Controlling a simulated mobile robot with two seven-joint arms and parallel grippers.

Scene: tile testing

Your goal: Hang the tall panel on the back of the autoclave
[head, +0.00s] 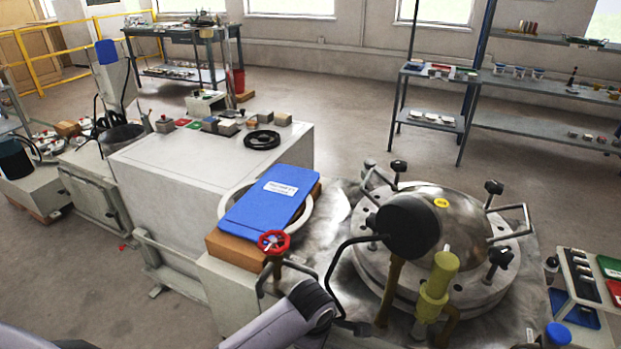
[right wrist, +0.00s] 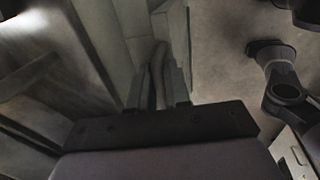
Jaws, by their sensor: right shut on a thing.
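The autoclave (head: 440,235) is a round steel vessel with a domed, clamped lid at the right in the head view. Its back is hidden. I cannot pick out the tall panel with certainty. My right gripper (right wrist: 167,98) shows in the right wrist view, its dark body across the bottom. It is shut on a narrow grey upright piece (right wrist: 158,72), which I cannot identify for sure. In the head view my arm comes in at the bottom centre, and no fingertips show. My left gripper is not in view.
A blue binder (head: 262,208) lies over a white ring and brown box, left of the autoclave. A red valve handle (head: 273,242) stands close to my arm. A long pale cabinet (head: 160,185) is at the left. Open floor (head: 355,150) lies beyond.

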